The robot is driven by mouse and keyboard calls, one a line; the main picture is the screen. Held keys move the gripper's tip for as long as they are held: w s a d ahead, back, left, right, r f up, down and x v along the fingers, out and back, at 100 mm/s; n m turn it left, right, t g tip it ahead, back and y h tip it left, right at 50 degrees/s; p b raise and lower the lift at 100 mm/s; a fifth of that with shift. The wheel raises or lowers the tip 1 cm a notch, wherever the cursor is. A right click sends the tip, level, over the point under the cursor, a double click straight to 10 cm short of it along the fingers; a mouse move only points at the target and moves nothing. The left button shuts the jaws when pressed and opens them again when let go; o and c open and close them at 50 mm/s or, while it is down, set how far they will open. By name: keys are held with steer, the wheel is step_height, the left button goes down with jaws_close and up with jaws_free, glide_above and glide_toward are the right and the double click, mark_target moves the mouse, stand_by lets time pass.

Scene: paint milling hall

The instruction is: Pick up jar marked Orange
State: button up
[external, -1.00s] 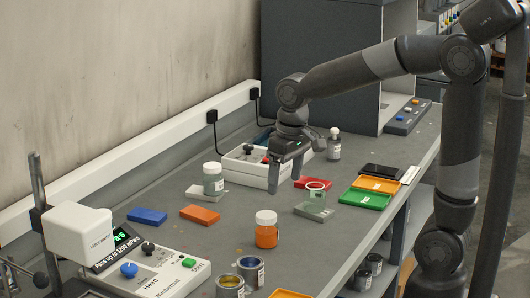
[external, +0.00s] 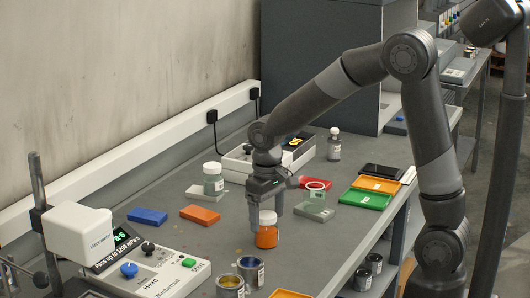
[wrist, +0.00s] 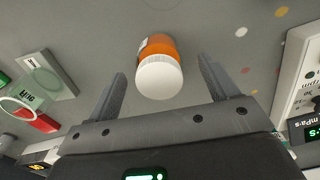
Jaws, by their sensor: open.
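The jar with orange contents (external: 267,236) stands upright on the grey bench, and its white lid partly shows behind my fingers. I cannot read its label. In the wrist view the orange jar (wrist: 159,66) lies between and a little beyond my two fingers, with free space on both sides. My gripper (external: 265,212) points down right at the jar in the external view. In the wrist view my gripper (wrist: 160,76) is open and holds nothing.
A clear jar with a white lid (external: 213,179) stands behind left on a pale block. A greenish glass (external: 315,192) stands on a grey block to the right. Two paint cans (external: 250,270) stand in front, beside the viscometer (external: 150,265). Blue and orange slabs (external: 200,215) lie left.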

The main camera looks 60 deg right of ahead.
step_height(320, 180, down, 4)
steer(key=shift+w+d+r, duration=0.1)
steer(key=shift+r, duration=0.15)
steer(key=c, duration=1.1)
steer(key=shift+r, duration=0.1)
steer(key=shift+c, duration=0.2)
